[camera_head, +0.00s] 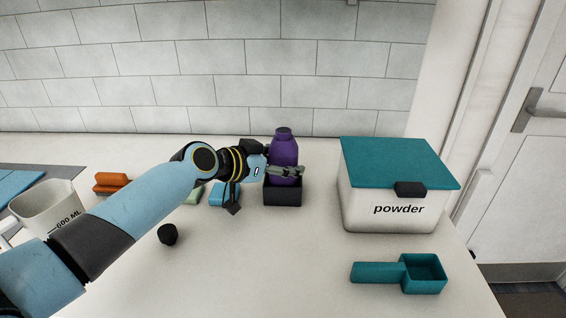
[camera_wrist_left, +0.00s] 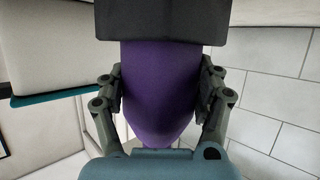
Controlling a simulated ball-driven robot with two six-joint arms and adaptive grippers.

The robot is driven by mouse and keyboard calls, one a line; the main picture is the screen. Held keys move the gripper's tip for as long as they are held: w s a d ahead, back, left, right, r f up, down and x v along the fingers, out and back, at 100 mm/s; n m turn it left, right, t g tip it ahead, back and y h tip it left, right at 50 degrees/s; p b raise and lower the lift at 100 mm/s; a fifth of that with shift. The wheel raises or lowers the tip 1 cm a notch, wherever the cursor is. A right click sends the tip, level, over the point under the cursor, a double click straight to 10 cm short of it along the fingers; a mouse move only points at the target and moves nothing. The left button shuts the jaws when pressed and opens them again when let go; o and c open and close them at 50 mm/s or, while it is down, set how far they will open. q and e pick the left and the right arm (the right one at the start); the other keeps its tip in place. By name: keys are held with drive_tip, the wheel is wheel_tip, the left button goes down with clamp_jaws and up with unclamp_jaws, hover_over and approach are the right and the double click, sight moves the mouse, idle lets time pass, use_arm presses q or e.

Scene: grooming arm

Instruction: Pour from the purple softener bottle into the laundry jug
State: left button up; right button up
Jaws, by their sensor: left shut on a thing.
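The purple softener bottle (camera_head: 284,150) stands upright in a small black holder (camera_head: 283,194) near the back wall in the head view. My left gripper (camera_head: 287,171) reaches in from the left and is shut on the bottle's body. In the left wrist view the purple bottle (camera_wrist_left: 160,90) fills the space between the two fingers (camera_wrist_left: 160,100), one on each side. The laundry jug (camera_head: 45,208), white and marked 600 ML, stands at the far left, partly behind my left arm. My right gripper is not in view.
A white powder box (camera_head: 390,208) with a teal lid stands to the right, a teal scoop (camera_head: 400,273) in front of it. A black cap (camera_head: 168,235) lies in front of my arm. Orange (camera_head: 110,182) and blue (camera_head: 222,194) items sit behind it. The front middle counter is clear.

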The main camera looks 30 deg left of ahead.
use_arm(q)
drive_tip(key=o, duration=1.6)
drive_tip(key=shift+o, duration=0.2)
drive_tip(key=shift+s, duration=0.15)
drive_tip(key=v, duration=1.1)
drive_tip(key=shift+s+r, duration=0.2)
drive_tip(key=shift+s, duration=0.15)
drive_tip(key=shift+a, duration=0.15)
